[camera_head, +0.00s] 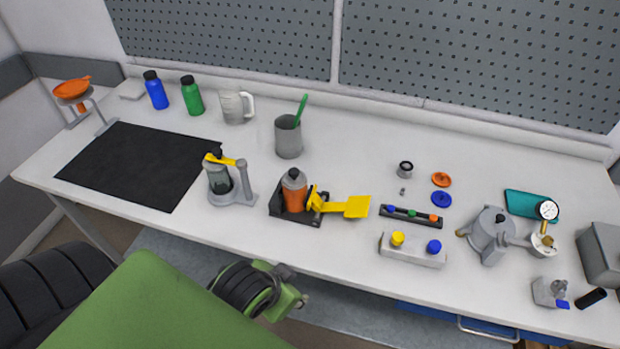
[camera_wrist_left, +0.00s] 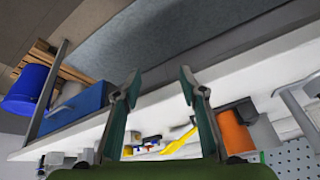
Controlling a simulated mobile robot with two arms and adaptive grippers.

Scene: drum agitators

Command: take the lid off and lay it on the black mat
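The black mat (camera_head: 140,165) lies flat and empty on the left of the bench. An orange drum (camera_head: 294,196) with a grey domed lid (camera_head: 293,178) stands upright in a black base, beside a yellow lever (camera_head: 345,205). To its left, a clear jar (camera_head: 219,180) sits in a grey stand with a yellow arm over it. Which lid is meant I cannot tell. My left gripper (camera_wrist_left: 160,88) is open and empty, below the bench front; its fingertips are not clear in the head view. The orange drum also shows in the left wrist view (camera_wrist_left: 236,131). My right gripper is out of view.
A grey cup (camera_head: 288,138) with a green stick stands behind the drum. Bottles and a white jug (camera_head: 236,105) line the back. Small discs, a button box (camera_head: 412,250) and a grey vessel with a gauge (camera_head: 492,233) occupy the right. Perforated panels close the back.

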